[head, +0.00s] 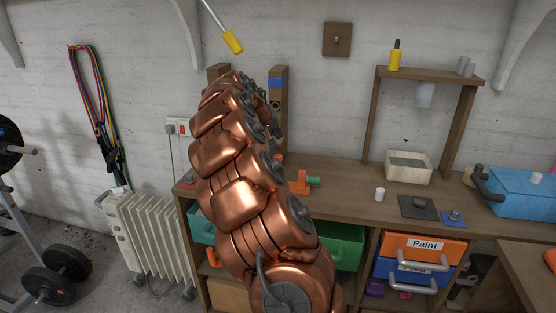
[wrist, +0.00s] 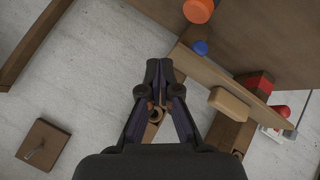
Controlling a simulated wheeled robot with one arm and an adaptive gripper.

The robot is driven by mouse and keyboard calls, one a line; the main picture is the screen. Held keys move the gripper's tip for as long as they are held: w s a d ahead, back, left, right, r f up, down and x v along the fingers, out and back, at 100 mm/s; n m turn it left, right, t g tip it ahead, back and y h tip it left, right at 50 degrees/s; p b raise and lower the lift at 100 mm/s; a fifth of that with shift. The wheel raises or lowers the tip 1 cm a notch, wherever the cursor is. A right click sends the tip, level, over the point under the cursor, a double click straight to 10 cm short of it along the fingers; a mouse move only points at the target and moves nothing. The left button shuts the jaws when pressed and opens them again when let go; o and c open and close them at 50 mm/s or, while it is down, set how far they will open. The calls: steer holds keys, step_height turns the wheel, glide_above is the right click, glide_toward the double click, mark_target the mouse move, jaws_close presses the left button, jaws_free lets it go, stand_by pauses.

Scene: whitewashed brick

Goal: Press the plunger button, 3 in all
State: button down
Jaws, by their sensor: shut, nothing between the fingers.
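A small blue square plate with a round knob (head: 453,217) lies on the workbench toward the right in the head view. It may be the plunger button, but I cannot tell for sure. In the wrist view, a red dome (wrist: 281,111) shows at the right edge; I cannot tell what it belongs to. My gripper (wrist: 159,66) is shut and empty, with its fingertips together in the wrist view. My copper arm hides it in the head view, along with part of the bench. I see no contact between the fingertips and anything.
The workbench (head: 340,200) carries an orange clamp (head: 300,184), a white cylinder (head: 379,194), a dark plate (head: 418,207), a tray (head: 409,178) and a blue toolbox (head: 522,198). A shelf frame (head: 371,125) stands behind. Wooden posts (head: 279,115) rise beside my arm. A radiator (head: 153,238) stands left.

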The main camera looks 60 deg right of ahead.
mark_target(277, 156)
steer(key=shift+f+b, duration=0.85)
steer(key=shift+f, duration=1.5)
steer(key=shift+f, duration=0.1)
steer(key=shift+f, duration=0.3)
steer(key=shift+f+b, duration=0.55)
steer(key=shift+f, duration=0.1)
stand_by(0.4)
steer(key=shift+r, duration=0.1)
steer(key=shift+r+p, duration=0.35)
steer(key=shift+r, duration=0.6)
steer(key=shift+r, duration=0.1)
steer(key=shift+r+p, duration=1)
steer(key=shift+r, duration=1.45)
